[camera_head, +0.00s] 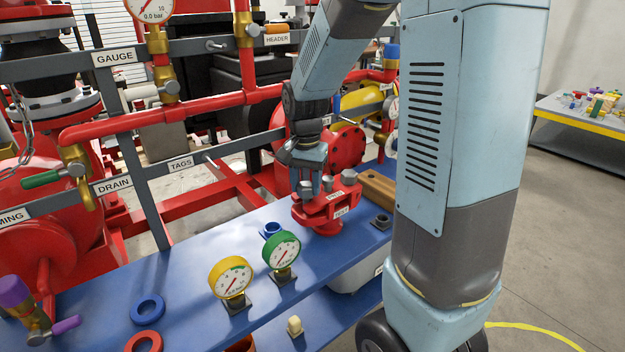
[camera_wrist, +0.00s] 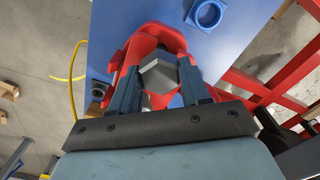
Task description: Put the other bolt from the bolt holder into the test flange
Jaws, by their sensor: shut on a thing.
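The red test flange (camera_head: 325,212) stands on the blue bench in the head view. It also shows in the wrist view (camera_wrist: 165,33), behind my fingers. My gripper (camera_head: 308,188) is over the left side of the flange, pointing down. In the wrist view my gripper (camera_wrist: 162,82) is shut on a bolt with a grey hex head (camera_wrist: 158,75). Whether its shank is inside a flange hole is hidden. Another grey bolt head (camera_head: 349,174) shows at the flange's right top. I cannot clearly identify the bolt holder; a brown block (camera_head: 378,187) is right of the flange.
Two gauges, yellow (camera_head: 231,278) and green (camera_head: 282,252), stand on the blue bench (camera_head: 195,275) left of the flange. A small dark fitting (camera_head: 381,221) is to the right. Blue (camera_head: 147,309) and red (camera_head: 143,342) rings lie at front left. Red pipework stands behind.

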